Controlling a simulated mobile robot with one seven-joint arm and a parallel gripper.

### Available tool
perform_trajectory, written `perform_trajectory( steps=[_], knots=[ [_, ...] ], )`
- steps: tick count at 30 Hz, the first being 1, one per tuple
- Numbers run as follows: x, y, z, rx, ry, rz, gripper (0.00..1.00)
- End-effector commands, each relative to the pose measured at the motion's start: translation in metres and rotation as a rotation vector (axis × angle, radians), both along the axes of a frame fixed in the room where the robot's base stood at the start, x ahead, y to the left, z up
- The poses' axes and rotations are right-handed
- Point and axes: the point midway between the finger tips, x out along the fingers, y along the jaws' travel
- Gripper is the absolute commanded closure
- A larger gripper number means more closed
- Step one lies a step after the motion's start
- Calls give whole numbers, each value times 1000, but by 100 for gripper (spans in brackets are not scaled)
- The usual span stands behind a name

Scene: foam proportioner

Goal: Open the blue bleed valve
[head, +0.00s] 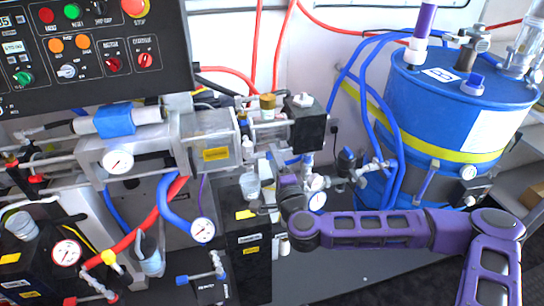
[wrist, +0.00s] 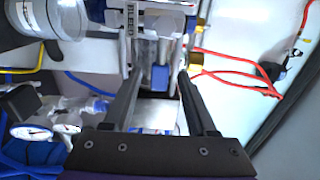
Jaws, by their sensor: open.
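In the wrist view a small blue block-shaped part (wrist: 160,76) shows between the far ends of my gripper's fingers, under a clear and metal assembly. It may be the blue bleed valve, but I cannot tell for sure. My gripper (wrist: 161,82) is open, its two dark fingers apart, with a gap on each side of the blue part. I cannot tell how deep the part lies beyond the fingertips. In the head view my purple arm reaches in from the right, and its end (head: 290,197) is beside the pump fittings. The fingertips are not clear there.
A blue drum (head: 440,110) with hoses stands at the right. A black control panel (head: 85,50) is at upper left. Pressure gauges (head: 203,230), hoses and pipework crowd the area around my gripper. Red hoses (wrist: 235,75) run right of my fingers in the wrist view.

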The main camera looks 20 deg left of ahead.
Motion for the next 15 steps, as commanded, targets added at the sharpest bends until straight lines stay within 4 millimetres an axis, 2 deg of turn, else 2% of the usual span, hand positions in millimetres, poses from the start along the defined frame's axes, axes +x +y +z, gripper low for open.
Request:
perform_trajectory(
  steps=[6,15],
  knots=[
    [16,10,0,-1,-1,1,43],
    [18,11,0,-1,-1,1,43]
  ],
)
